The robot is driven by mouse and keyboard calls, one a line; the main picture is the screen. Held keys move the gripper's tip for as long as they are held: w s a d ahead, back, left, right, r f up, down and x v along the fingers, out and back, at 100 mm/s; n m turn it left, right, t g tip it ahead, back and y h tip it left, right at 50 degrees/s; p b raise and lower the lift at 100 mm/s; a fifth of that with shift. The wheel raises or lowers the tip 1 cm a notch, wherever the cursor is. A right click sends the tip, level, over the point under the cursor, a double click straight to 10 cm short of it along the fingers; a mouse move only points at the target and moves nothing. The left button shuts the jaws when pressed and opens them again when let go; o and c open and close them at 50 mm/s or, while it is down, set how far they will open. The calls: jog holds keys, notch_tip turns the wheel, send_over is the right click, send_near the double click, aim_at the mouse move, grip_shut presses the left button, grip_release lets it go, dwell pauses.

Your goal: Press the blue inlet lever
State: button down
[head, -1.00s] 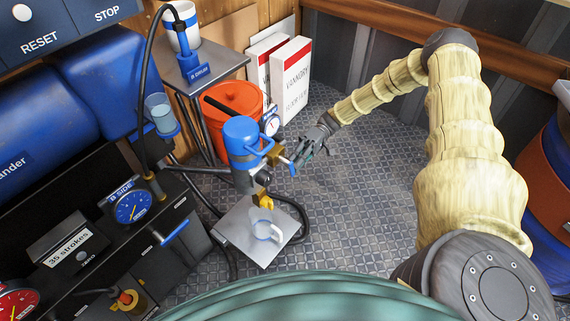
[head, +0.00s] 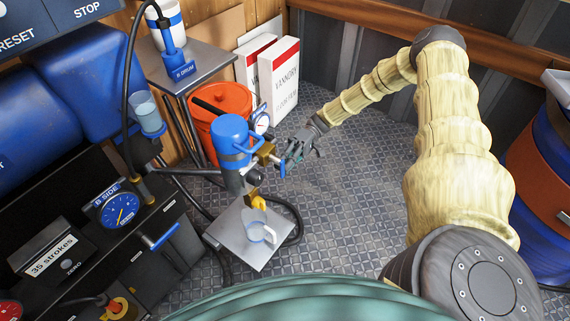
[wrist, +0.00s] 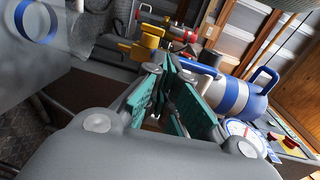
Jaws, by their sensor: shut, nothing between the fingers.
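The blue inlet lever (head: 282,169) is a small blue handle on the brass valve fitting (head: 266,153) beside the blue canister (head: 231,140) in the head view. My gripper (head: 291,158) is shut and empty, with its fingertips just right of the lever and very close to it. Whether they touch cannot be told. In the wrist view my gripper's teal finger pads (wrist: 170,80) are together. The blue-and-white canister (wrist: 235,98) is right of them there. I cannot make out the lever in the wrist view.
A clear jug (head: 259,232) stands on a metal plate (head: 240,250) below the canister. A red bucket (head: 217,103) and a gauge (head: 261,122) are behind. The black machine (head: 130,220) fills the left. Hoses curve around the plate. Floor right of my gripper is clear.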

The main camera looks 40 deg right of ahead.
jog(key=f+b+v, duration=0.1)
jog(key=v, duration=1.3)
jog(key=shift+b, duration=0.4)
jog(key=shift+s+d, duration=0.1)
jog(key=shift+d, duration=0.05)
